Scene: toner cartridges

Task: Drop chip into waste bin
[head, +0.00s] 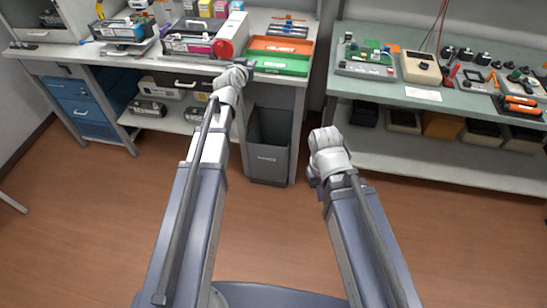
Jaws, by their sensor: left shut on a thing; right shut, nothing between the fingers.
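The dark grey waste bin (267,158) stands on the floor at the front of the left workbench, with its open top facing up. My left gripper (248,66) is at the bench's front edge, just left of the red and green trays and above and to the left of the bin's opening. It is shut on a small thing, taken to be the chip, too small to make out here. My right gripper (313,178) is shut and empty, low over the open floor to the right of the bin; the wrist hides much of it.
A red tray (281,47) and a green tray (279,65) lie on the left bench (190,66), beside toner cartridges. A second bench (395,94) on the right holds electronics and tools. The brown floor (270,230) between my arms is clear.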

